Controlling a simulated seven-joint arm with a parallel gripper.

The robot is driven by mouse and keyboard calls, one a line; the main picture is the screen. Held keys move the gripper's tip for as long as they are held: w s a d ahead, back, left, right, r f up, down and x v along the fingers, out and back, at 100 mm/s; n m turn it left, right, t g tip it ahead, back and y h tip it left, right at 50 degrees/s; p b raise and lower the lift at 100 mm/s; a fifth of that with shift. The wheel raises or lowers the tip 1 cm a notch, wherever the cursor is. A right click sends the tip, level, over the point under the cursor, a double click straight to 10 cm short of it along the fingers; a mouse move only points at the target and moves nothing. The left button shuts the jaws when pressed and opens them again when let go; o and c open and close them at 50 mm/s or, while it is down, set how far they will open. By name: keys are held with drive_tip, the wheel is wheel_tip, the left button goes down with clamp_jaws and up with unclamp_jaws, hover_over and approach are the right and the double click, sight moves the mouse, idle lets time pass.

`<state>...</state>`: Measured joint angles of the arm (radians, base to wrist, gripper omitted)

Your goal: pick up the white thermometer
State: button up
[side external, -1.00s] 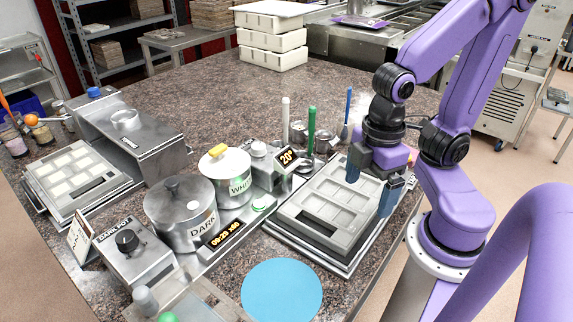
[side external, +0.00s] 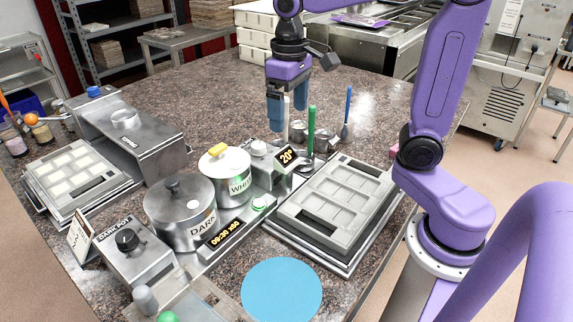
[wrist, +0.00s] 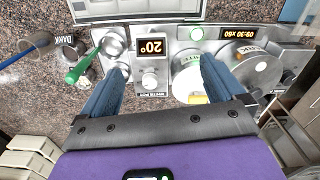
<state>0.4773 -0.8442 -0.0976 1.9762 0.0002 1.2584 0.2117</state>
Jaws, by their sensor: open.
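The white thermometer (side external: 285,134) is a thin pale upright stick behind the white pot's control box. In the wrist view my open gripper (wrist: 158,68) shows nothing held, and I cannot clearly make out the white thermometer there.
A green-handled tool (side external: 311,128) and a blue-handled tool (side external: 348,105) stand close by on the right. The white pot (side external: 225,175), the dark pot (side external: 180,215) and a 20° display (side external: 287,157) are in front. A grey mould (side external: 335,200) lies right.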

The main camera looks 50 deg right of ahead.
drive_tip(key=w+d+r+m, duration=0.1)
drive_tip(key=w+d+m, duration=0.1)
approach(287, 156)
drive_tip(key=f, duration=0.7)
drive_tip(key=shift+w, duration=0.2)
drive_tip(key=shift+s+f, duration=0.15)
drive_tip(key=shift+f, duration=2.4)
drive_tip(key=c, duration=1.1)
